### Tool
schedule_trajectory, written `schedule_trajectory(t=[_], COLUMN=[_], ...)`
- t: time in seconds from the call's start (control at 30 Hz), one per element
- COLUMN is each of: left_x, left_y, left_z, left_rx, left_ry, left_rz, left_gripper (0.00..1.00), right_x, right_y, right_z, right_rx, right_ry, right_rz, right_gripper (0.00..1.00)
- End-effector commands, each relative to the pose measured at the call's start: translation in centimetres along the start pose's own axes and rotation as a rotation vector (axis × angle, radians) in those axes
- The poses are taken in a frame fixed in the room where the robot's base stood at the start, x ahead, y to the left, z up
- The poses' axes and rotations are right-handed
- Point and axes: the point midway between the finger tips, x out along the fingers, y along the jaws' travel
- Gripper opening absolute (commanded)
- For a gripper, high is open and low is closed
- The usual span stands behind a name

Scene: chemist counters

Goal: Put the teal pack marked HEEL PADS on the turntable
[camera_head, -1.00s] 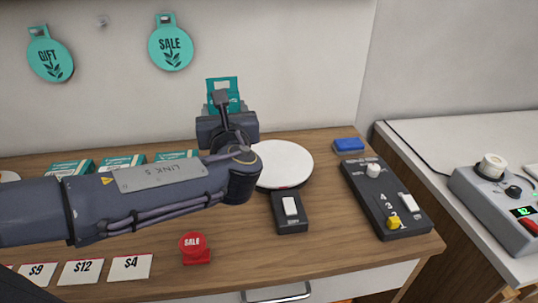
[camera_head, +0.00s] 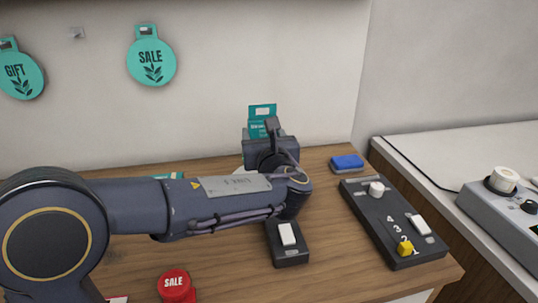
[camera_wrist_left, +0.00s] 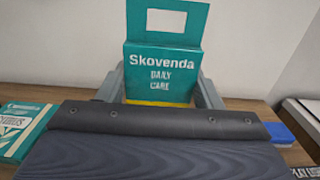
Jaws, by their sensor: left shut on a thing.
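My left gripper (camera_head: 264,134) is shut on a teal pack (camera_head: 262,111) and holds it upright, raised in front of the wall. In the left wrist view the pack (camera_wrist_left: 163,60) reads "Skovenda DAILY CARE" and has a cut-out hanging tab; I cannot read HEEL PADS on it. The white turntable (camera_head: 238,171) is almost wholly hidden behind my left arm, with only a sliver of its left side showing. The pack appears above or behind the turntable; I cannot tell which. My right gripper is out of view.
A black switch box (camera_head: 287,256) stands in front of the turntable. A blue block (camera_head: 347,162) and a black control panel (camera_head: 385,215) are to the right. Another teal pack (camera_wrist_left: 20,130) lies at left in the wrist view.

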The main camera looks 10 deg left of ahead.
Motion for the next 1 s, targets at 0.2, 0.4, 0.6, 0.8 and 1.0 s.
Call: schedule_trajectory(t=[0.2,0.4,0.6,0.8,1.0], left_x=[0.3,0.5,0.5,0.5,0.5], left_y=[-1.0,-1.5,-1.5,-1.5,-1.5], left_z=[-1.2,-4.1,-4.8,-5.1,-5.2], left_rx=[0.000,0.004,-0.001,0.000,0.000], left_ry=[-0.001,0.002,-0.002,-0.001,-0.001], left_rz=[0.001,0.001,0.001,0.001,0.001], left_gripper=[0.37,0.37,0.37,0.37,0.74], right_x=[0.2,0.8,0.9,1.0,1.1], right_y=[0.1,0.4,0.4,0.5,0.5], right_z=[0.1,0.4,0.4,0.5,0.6], right_rx=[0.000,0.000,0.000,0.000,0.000], right_ry=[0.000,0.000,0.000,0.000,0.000], right_rz=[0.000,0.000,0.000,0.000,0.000], right_gripper=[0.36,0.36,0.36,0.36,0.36])
